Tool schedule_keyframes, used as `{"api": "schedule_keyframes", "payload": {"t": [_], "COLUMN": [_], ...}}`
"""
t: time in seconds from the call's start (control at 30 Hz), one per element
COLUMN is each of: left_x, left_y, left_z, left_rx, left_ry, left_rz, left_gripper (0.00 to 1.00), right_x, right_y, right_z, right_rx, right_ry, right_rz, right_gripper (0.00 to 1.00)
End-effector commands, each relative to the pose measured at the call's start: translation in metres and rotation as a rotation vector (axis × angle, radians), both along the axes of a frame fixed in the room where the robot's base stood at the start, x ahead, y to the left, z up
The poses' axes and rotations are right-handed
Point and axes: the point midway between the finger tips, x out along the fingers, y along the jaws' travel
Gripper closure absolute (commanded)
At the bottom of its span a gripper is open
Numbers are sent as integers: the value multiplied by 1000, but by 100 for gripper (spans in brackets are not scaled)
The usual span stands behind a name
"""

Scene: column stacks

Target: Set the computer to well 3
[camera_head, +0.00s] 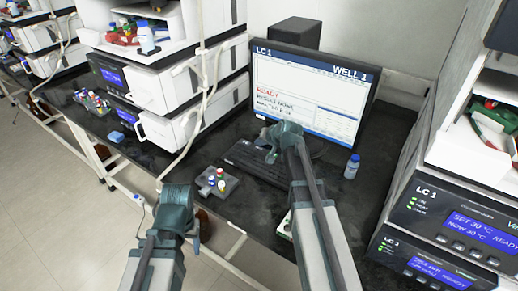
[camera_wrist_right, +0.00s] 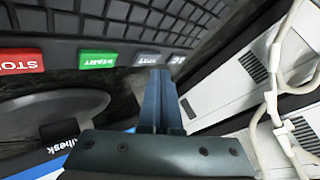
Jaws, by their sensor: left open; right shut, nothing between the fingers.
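The computer monitor (camera_head: 312,90) shows "LC 1", "WELL 1" and a red "READY". Its keyboard (camera_head: 258,163) lies on the dark bench in front, partly covered by my right arm. In the right wrist view the keyboard (camera_wrist_right: 215,28) has a red STOP key (camera_wrist_right: 15,62), a green START key (camera_wrist_right: 103,59) and two grey keys (camera_wrist_right: 147,59) whose labels are hard to read. My right gripper (camera_wrist_right: 160,75) is shut and empty, its tips close by the grey keys; contact cannot be told. My left gripper (camera_head: 179,188) is open, near the bench's front edge.
A small vial rack (camera_head: 217,184) stands left of the keyboard. Instrument stacks stand on the left (camera_head: 185,115) and right (camera_head: 440,215), the right ones with lit displays. A white tube hangs along the left stack.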

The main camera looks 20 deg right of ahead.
Motion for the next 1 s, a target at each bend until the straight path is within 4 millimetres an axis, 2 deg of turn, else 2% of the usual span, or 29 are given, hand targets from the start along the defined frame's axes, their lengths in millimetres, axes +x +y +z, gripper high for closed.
{"api": "schedule_keyframes", "payload": {"t": [0.2, 1.0], "left_x": [0, 0], "left_y": [0, 0], "left_z": [-8, -12], "left_rx": [0, 0], "left_ry": [0, 0], "left_rz": [0, 0], "left_gripper": [40, 40], "right_x": [0, 0], "right_y": [0, 0], "right_z": [-8, -12], "right_rx": [0, 0], "right_ry": [0, 0], "right_rz": [0, 0], "right_gripper": [100, 100]}}
